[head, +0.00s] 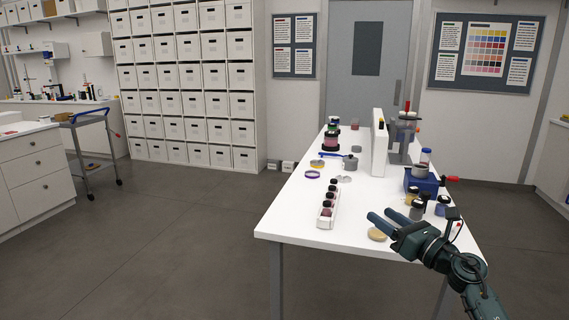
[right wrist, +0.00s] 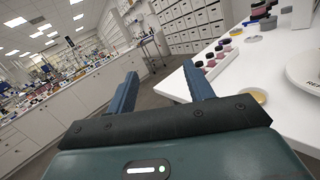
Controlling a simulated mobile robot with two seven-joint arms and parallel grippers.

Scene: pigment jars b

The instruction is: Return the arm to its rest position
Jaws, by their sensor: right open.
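My right gripper (head: 382,222) is open and empty above the near right part of the white table (head: 290,222). Its two blue fingers stand apart in the right wrist view (right wrist: 163,88), with nothing between them. The right arm comes in from the lower right of the head view. A round yellowish lid or dish (head: 376,235) lies on the table just left of and below the fingers; it also shows in the right wrist view (right wrist: 260,96). My left gripper is not in view.
A white rack (head: 327,212) with dark-capped jars stands left of the gripper. Several jars (head: 416,210) and a blue device (head: 421,182) stand close on its right. A white upright panel (head: 379,145) stands farther back. The floor left of the table is clear.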

